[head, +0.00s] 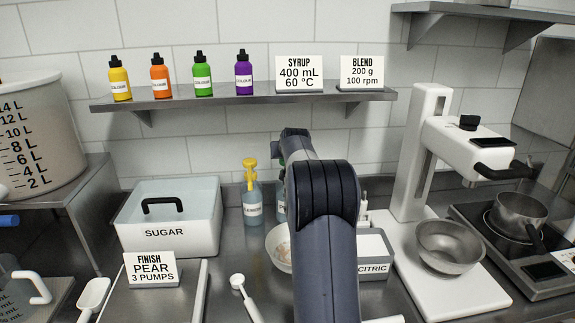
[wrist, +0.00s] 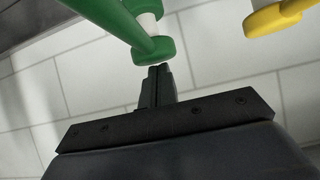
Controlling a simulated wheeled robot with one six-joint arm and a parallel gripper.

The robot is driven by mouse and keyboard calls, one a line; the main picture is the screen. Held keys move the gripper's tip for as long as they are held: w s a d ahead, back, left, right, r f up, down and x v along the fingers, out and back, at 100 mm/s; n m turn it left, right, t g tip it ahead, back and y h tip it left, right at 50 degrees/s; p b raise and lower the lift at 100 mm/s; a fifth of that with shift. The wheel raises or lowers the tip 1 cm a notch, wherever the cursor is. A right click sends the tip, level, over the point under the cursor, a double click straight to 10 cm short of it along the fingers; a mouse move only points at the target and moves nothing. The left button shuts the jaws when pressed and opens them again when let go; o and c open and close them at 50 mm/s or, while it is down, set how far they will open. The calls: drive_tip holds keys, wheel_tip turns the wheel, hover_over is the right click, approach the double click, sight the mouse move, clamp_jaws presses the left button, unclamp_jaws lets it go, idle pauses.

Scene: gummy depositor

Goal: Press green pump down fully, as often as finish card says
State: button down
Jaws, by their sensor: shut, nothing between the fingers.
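The green pump (wrist: 143,32) shows large at the top of the wrist view, with part of its white stem. My gripper (wrist: 158,72) is shut and empty, its fingertips right at the pump head's edge; I cannot tell whether they touch. In the head view my arm hides the gripper and nearly all of the green pump; a sliver of its bottle (head: 281,208) shows left of the arm. The finish card (head: 150,269) at the lower left reads "FINISH PEAR 3 PUMPS".
A yellow pump bottle (head: 253,205) stands just left of the green one; its yellow head (wrist: 275,17) shows in the wrist view. A sugar bin (head: 168,232), a bowl (head: 278,250) and a citric box (head: 375,262) are nearby. A shelf (head: 250,98) with colour bottles runs above.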

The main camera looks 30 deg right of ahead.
drive_tip(key=shift+f+b, duration=0.85)
drive_tip(key=shift+f, duration=0.6)
drive_tip(key=shift+r, duration=0.1)
drive_tip(key=shift+r+p, duration=1.45)
drive_tip(key=shift+r, duration=0.55)
drive_tip(key=b+v, duration=0.3)
drive_tip(key=v, duration=0.8)
drive_tip(key=shift+w+f, duration=0.1)
